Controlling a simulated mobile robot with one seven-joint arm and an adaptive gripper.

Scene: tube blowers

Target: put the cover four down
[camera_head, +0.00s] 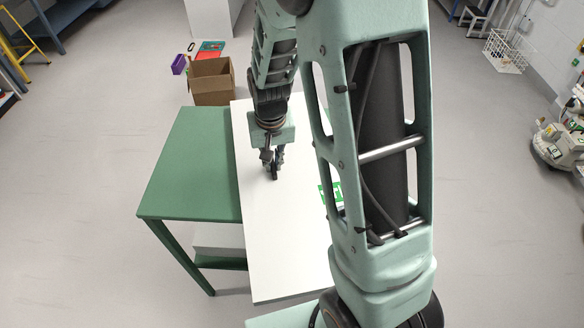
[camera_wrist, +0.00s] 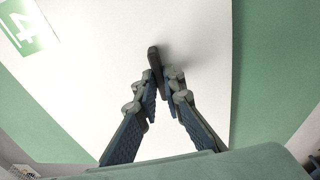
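A dark grey, narrow rounded piece, which looks like the cover (camera_wrist: 154,58), is between the fingertips of my gripper (camera_wrist: 159,80) in the wrist view. The fingers converge and look shut on its near part. In the head view my gripper (camera_head: 271,158) points down over the white board, with the dark cover just below the fingertips. It casts a soft shadow on the white surface. Whether it touches the board I cannot tell. A green label with a white 4 (camera_wrist: 27,32) lies on the board at the upper left of the wrist view.
The white board (camera_head: 275,240) lies on a green table (camera_head: 185,165), and its surface around my gripper is clear. Part of a green marking (camera_head: 328,190) shows beside my arm. A cardboard box (camera_head: 212,82) stands beyond the table. My arm hides the board's right side.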

